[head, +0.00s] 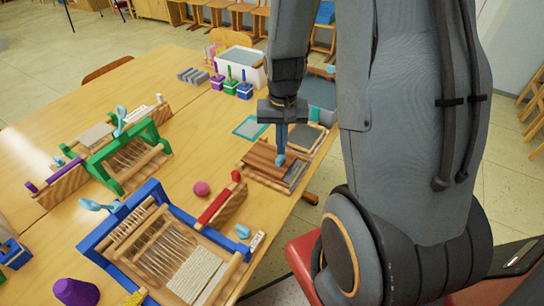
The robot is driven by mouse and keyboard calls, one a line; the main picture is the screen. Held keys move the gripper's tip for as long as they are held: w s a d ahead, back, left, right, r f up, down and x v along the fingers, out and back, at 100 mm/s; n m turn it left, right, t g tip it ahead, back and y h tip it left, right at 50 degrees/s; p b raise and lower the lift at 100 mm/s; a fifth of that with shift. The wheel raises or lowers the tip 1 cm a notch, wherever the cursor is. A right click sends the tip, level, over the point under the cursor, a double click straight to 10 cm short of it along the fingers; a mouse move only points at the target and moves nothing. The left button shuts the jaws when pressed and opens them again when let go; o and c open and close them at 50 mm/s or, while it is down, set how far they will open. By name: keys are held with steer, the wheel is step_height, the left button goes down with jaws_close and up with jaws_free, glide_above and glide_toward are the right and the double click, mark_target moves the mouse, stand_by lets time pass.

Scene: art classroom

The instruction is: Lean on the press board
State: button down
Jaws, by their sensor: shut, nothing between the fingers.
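A brown wooden board (262,156), which looks like the press board, lies in a low light-wood frame (258,180) near the table's right edge. My gripper (281,160) points straight down over the right part of this board, its fingers shut together. The light blue tip appears to touch the board or hover just above it; I cannot tell which. The fingers hide a small part of the board. A grey panel shows in the frame to the right of the board.
A blue loom (120,222) and a green loom (97,163) stand to the left. A red bar on a wood block (222,205) and a pink ball (201,188) lie nearer. A framed grey screen (305,138) is just behind. My arm fills the right side.

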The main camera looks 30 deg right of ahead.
steer(key=shift+f+b, duration=0.35)
steer(key=shift+f, duration=0.3)
steer(key=shift+s+f, duration=0.1)
stand_by(2.8)
step_height(320, 180, up, 7)
steer(key=p, duration=0.6)
steer(key=shift+p, duration=0.3)
stand_by(0.4)
steer(key=s+a+r+n+t+b, duration=0.1)
steer(key=s+a+r+n+b, duration=0.2)
steer(key=s+a+r+n, duration=0.2)
steer(key=s+a+r, duration=0.3)
steer(key=a, duration=0.1)
steer(key=shift+r, duration=0.15)
steer(key=shift+a, duration=0.1)
stand_by(1.0)
